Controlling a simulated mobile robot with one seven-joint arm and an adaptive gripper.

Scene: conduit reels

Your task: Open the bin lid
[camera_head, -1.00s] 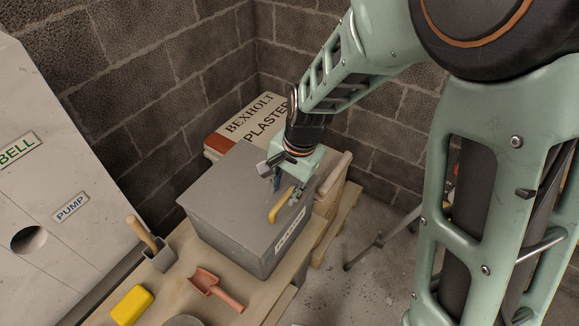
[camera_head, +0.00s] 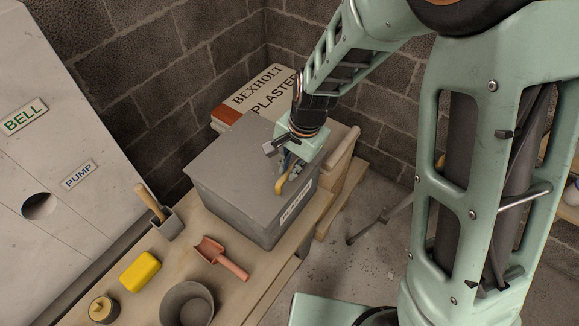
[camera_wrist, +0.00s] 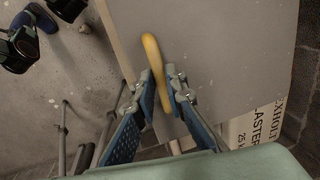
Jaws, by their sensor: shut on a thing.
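The grey bin (camera_head: 232,208) stands on the wooden bench with its flat grey lid (camera_head: 232,170) down. A yellow handle (camera_head: 284,182) is on the lid near its right edge. My gripper (camera_head: 287,172) is over that edge and partly hides the handle. In the wrist view the yellow handle (camera_wrist: 153,62) runs between the two blue finger pads of my gripper (camera_wrist: 160,100), which are shut on its near end. The lid's grey top (camera_wrist: 225,50) fills the middle and right of that view.
Plaster bags (camera_head: 262,95) lie behind the bin. A red scoop (camera_head: 220,257), a yellow sponge (camera_head: 140,271), a grey pot (camera_head: 187,304) and a trowel in a holder (camera_head: 165,222) are on the bench (camera_head: 240,290) in front. A block wall is close behind.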

